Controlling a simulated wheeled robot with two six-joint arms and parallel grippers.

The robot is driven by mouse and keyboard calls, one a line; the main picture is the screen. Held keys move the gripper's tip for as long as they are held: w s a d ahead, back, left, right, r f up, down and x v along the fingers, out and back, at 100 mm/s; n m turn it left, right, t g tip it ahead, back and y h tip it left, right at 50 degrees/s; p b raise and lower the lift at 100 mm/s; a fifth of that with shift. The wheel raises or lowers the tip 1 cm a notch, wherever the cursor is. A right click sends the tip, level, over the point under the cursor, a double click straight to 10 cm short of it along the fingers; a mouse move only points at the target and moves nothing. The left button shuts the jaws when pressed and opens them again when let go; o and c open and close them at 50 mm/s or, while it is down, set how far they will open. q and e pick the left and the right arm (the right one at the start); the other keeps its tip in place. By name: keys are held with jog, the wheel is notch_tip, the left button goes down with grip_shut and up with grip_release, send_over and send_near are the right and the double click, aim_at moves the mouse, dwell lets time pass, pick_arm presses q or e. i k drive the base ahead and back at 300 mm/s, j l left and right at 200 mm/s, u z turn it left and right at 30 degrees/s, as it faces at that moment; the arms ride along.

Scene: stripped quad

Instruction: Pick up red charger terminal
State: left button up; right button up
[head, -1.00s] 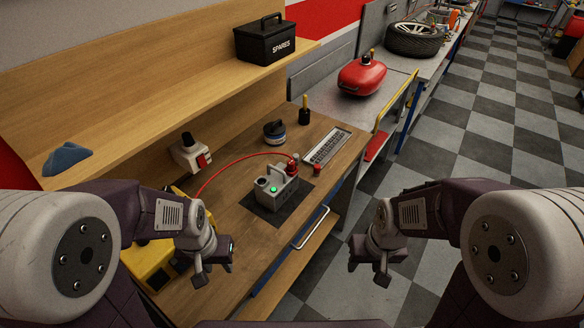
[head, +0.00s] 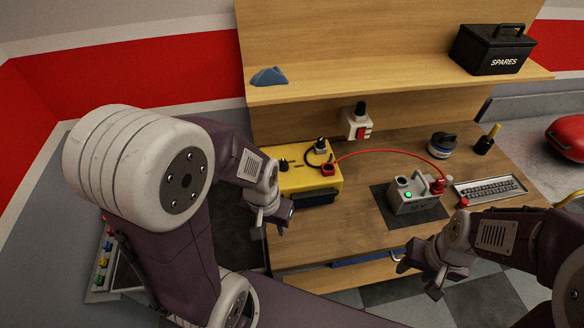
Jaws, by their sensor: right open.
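A red terminal (head: 328,169) sits on the yellow charger box (head: 295,181) at the back left of the bench. A red cable (head: 390,152) arcs from it to a red clamp (head: 438,187) on a grey block (head: 408,200) with a green light. My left gripper (head: 271,228) is in front of the yellow box, left of and nearer than the red terminal, and touches neither. I see nothing held in it, but its jaw gap is unclear. My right gripper (head: 418,280) is open and empty near the bench's front edge, below the grey block.
A white socket box (head: 357,125) with a red switch stands behind the charger. A small red cylinder (head: 463,202), keyboard-like strip (head: 490,189) and round tin (head: 442,147) are at right. A shelf (head: 370,85) with a black spares box (head: 490,50) overhangs the back.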

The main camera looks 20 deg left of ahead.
aim_at(439, 184)
jog(key=u, duration=0.3)
jog(key=z, duration=1.1)
jog(key=i+j, duration=0.05)
jog(key=j, duration=0.05)
